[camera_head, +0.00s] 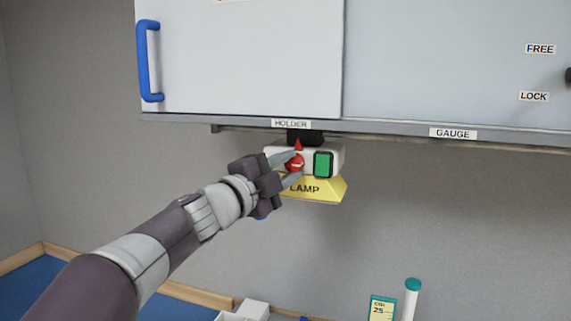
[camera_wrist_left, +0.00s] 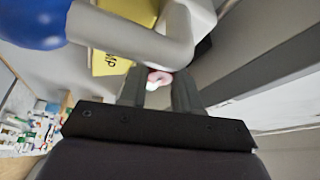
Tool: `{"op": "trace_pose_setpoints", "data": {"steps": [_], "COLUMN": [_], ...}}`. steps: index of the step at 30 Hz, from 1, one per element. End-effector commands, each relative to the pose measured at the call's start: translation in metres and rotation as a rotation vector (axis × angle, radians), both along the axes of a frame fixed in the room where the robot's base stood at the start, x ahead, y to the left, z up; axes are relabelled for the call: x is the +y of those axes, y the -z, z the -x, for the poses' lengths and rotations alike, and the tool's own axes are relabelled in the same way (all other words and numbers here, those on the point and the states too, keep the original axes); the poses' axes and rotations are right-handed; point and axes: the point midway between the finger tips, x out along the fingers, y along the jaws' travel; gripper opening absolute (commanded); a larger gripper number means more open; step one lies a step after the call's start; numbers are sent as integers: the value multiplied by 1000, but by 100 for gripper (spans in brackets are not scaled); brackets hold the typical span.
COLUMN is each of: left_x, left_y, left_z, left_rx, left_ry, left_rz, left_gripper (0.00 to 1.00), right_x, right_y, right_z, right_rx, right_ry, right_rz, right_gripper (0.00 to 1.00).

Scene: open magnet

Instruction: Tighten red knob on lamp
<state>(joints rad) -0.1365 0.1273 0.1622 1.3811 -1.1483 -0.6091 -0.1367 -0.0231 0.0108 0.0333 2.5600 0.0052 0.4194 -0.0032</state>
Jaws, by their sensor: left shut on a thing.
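The lamp has a white body (camera_head: 335,152) with a yellow shade (camera_head: 327,188) marked LAMP, and hangs under the cabinet at the label HOLDER. The round red knob (camera_head: 295,163) is on its front, with a small red pointer just above it and a green switch (camera_head: 323,164) to its right. My left gripper (camera_head: 291,168) is shut on the red knob, one finger above and one below it. In the left wrist view, a pale pinkish part (camera_wrist_left: 158,78) shows between the fingers, and the yellow shade (camera_wrist_left: 108,64) is beyond. My right gripper is not in view.
The cabinet (camera_head: 240,60) with a blue handle (camera_head: 149,60) is directly above the lamp. Its lower rail carries a GAUGE label (camera_head: 453,133). A white post with a green top (camera_head: 412,285) and a small sign (camera_head: 382,309) stand lower right. The wall around the lamp is clear.

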Motion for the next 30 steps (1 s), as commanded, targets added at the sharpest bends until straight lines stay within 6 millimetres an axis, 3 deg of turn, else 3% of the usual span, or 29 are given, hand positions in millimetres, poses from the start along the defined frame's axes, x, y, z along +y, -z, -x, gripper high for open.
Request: {"op": "trace_pose_setpoints", "data": {"steps": [13, 14, 15, 24, 30], "left_x": [0, 0, 0, 3, 30], "left_y": [1, 1, 1, 2, 13], "left_z": [0, 0, 0, 3, 36], "left_rx": [-4, -3, -3, -4, -7], "left_ry": [1, 0, 0, -1, -4], "left_rz": [-10, -11, -10, -10, -8], "left_gripper": [1, 38, 42, 42, 42], "right_x": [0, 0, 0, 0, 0], "right_y": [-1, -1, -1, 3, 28], "right_z": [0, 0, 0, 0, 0], "right_rx": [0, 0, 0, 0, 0], "right_ry": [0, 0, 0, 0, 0], "right_rz": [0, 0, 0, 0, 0], "right_gripper": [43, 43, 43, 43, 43]}}
